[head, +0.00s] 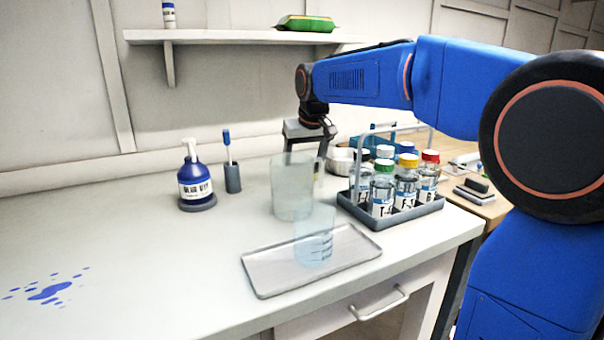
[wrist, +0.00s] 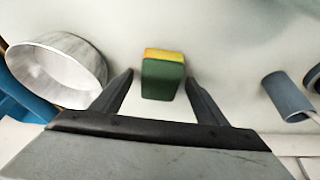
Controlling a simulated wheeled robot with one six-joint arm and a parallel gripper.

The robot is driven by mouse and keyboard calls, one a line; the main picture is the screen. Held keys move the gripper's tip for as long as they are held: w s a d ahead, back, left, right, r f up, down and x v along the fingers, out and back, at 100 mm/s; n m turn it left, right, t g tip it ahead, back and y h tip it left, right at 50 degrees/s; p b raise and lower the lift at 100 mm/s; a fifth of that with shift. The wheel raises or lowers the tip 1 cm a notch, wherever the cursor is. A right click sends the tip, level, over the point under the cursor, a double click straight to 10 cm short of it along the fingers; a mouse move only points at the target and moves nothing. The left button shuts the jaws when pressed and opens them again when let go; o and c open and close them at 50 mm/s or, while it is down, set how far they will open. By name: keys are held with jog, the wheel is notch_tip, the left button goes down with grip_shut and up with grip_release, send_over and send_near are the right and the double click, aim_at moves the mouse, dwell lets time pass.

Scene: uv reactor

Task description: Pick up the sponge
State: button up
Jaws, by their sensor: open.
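The sponge (wrist: 162,78) is a small block, green with a yellow layer, in the middle of the wrist view on the pale worktop. My gripper (wrist: 160,80) is open, with one finger on each side of the sponge in that view. A gap shows between each finger and the sponge, so it is not gripped. I cannot tell how far the fingertips are above the worktop. In the head view my gripper (head: 320,158) points down behind the large clear beaker (head: 292,190); the sponge is mostly hidden there.
A metal bowl (wrist: 58,68) is left of the gripper in the wrist view, and a grey pen holder (wrist: 287,95) is right. A bottle rack (head: 390,217) stands right of the beaker. A tray (head: 270,275) holds a smaller beaker (head: 314,245). A blue pump bottle (head: 194,180) stands left.

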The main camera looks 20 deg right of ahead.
jog(key=shift+c, duration=0.3)
jog(key=c, duration=1)
jog(key=shift+c, duration=0.2)
jog(key=shift+r, duration=0.1)
jog(key=shift+d+r, duration=0.15)
jog(key=shift+r, duration=0.15)
notch_tip(320, 180, up, 6)
jog(key=shift+r, duration=0.2)
jog(key=s+d, duration=0.4)
jog(key=d, duration=0.4)
jog(key=s+d, duration=0.5)
jog(key=d, duration=0.4)
jog(key=shift+s+d, duration=0.15)
jog(key=shift+s, duration=0.05)
jog(key=shift+f, duration=0.1)
